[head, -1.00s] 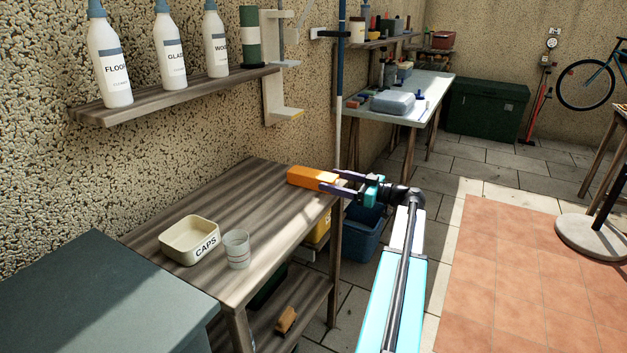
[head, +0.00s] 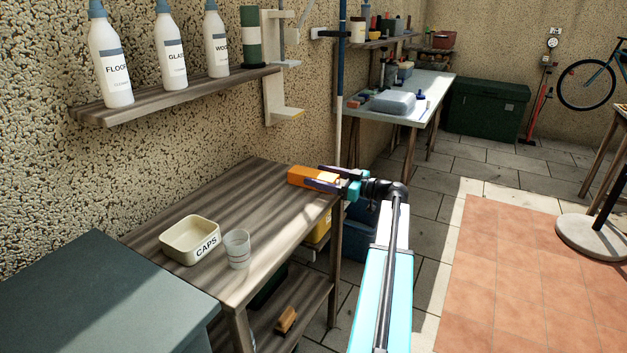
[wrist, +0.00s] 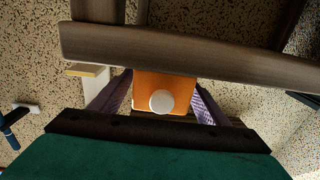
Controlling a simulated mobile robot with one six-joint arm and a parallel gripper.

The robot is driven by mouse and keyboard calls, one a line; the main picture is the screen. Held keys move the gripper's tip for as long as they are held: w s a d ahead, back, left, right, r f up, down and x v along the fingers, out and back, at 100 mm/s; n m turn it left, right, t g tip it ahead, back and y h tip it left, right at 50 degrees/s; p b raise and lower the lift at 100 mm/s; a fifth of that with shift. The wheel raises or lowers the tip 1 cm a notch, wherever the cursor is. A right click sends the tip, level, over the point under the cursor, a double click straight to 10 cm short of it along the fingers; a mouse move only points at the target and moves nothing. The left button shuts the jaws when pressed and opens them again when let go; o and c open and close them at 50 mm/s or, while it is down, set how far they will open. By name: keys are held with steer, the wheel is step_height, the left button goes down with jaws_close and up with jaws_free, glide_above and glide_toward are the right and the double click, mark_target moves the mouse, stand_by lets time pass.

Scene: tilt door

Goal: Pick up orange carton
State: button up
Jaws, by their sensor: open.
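The orange carton (head: 307,176) lies on its side at the far right end of the wooden table (head: 205,213). In the wrist view the carton (wrist: 150,88) shows its end with a round white cap (wrist: 161,102) facing me. My gripper (head: 322,177) is at the carton's right end, with one finger on each side of it. In the wrist view my gripper (wrist: 163,95) is open, with the carton between its purple fingers. A gap shows beside the right finger; contact on the left I cannot tell.
A cream CAPS tray (head: 173,247) and a clear cup (head: 237,247) stand nearer on the table. A shelf (head: 180,97) with several bottles hangs on the wall above. A blue bin (head: 358,240) stands on the floor beyond the table's right end.

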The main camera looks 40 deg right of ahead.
mark_target(321, 174)
steer(key=c, duration=1.1)
steer(key=shift+r, duration=0.2)
steer(key=shift+r, duration=1.45)
steer(key=shift+s+a+r, duration=0.15)
steer(key=shift+s+r, duration=0.05)
steer(key=shift+s, duration=0.05)
steer(key=s+a, duration=0.2)
steer(key=s, duration=0.2)
steer(key=s+a+r, duration=0.1)
steer(key=s+a, duration=0.2)
steer(key=s, duration=0.2)
steer(key=s+a, duration=0.2)
steer(key=s, duration=0.2)
steer(key=shift+s+a+r, duration=0.15)
steer(key=shift+s+a, duration=0.1)
steer(key=shift+a, duration=0.05)
